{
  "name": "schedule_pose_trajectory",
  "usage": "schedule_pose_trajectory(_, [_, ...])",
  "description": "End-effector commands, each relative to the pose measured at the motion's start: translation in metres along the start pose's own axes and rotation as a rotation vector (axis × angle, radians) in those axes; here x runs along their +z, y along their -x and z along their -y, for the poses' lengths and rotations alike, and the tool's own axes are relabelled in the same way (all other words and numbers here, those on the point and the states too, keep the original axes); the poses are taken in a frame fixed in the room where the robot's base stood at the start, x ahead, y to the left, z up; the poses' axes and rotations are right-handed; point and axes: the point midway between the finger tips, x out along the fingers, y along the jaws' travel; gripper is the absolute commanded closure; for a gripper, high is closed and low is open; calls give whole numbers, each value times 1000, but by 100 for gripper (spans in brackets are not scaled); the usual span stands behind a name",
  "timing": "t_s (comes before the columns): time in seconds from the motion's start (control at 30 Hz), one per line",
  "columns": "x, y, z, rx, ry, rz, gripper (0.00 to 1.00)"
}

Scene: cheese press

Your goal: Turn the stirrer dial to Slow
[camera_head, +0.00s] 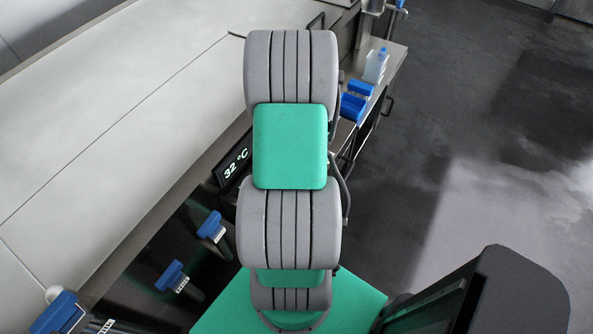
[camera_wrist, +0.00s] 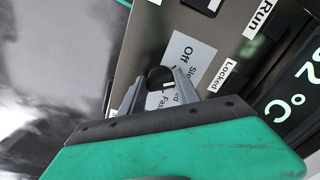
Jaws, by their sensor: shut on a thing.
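The black stirrer dial (camera_wrist: 160,74) is in the wrist view, on a pale label plate (camera_wrist: 193,58) on a grey metal panel. "Off" reads clearly on the plate; "Slow" and "Fast" are partly covered by my fingers. My gripper (camera_wrist: 161,82) is shut on the dial, with one grey finger on each side. Which word the dial points to cannot be told. In the head view my arm hides the dial and my gripper.
A 32 °C display (camera_head: 235,164) sits close beside my arm, and "Run" (camera_wrist: 258,19) and "Locked" (camera_wrist: 222,75) labels are near the dial. Blue handles (camera_head: 211,226) stick out along the front. A blue-capped bottle (camera_head: 376,65) stands on the far ledge.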

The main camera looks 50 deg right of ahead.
Motion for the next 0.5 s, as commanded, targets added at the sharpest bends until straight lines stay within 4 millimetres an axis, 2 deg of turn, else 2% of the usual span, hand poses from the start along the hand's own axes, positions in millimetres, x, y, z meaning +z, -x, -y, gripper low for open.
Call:
schedule_pose_trajectory(0.2, [-1, 0, 1, 0, -141, -3, 100])
schedule_pose_trajectory(0.5, [-1, 1, 1, 0, -244, -3, 100])
